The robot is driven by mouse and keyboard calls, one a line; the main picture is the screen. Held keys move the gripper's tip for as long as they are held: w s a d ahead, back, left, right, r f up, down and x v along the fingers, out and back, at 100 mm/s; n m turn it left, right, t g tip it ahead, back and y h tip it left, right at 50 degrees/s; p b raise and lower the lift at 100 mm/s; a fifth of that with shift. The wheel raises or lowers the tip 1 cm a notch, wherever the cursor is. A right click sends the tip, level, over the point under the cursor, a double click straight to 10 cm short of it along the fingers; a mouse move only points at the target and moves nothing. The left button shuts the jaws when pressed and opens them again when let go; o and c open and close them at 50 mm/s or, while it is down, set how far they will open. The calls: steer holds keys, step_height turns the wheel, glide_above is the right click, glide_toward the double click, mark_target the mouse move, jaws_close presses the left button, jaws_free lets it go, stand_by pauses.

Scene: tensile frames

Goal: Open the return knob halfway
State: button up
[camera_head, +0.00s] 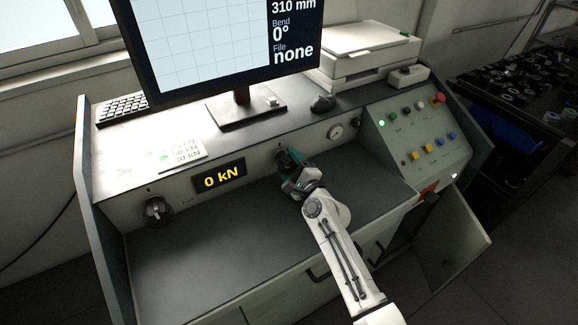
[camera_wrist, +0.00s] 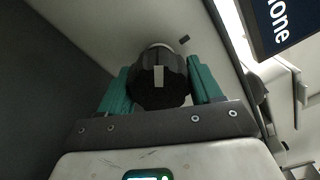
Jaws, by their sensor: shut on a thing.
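The knob between my fingers is black and lobed with a pale pointer mark; it fills the middle of the wrist view (camera_wrist: 145,88). In the head view my gripper (camera_head: 287,160) reaches the console's front panel right of the yellow display, and mostly hides that knob. In the wrist view the green fingers of my gripper (camera_wrist: 160,92) are on both sides of the knob, shut on it. A second black knob (camera_head: 157,210) is on the panel at the left. Labels too small to read leave it unclear which is the return knob.
The display (camera_head: 219,177) reads 0 kN. A monitor (camera_head: 222,45) stands above the panel. The grey desk top (camera_head: 200,250) below the panel is clear.

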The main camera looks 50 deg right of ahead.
steer(key=n+b, duration=0.1)
steer(key=n, duration=0.3)
steer(key=shift+n+b, duration=0.75)
steer(key=shift+n, duration=1.15)
steer(key=shift+r, duration=0.1)
steer(key=o, duration=1)
steer(key=v, duration=1)
steer(key=shift+s+a, duration=0.1)
steer(key=shift+s, duration=0.3)
steer(key=shift+r, duration=0.1)
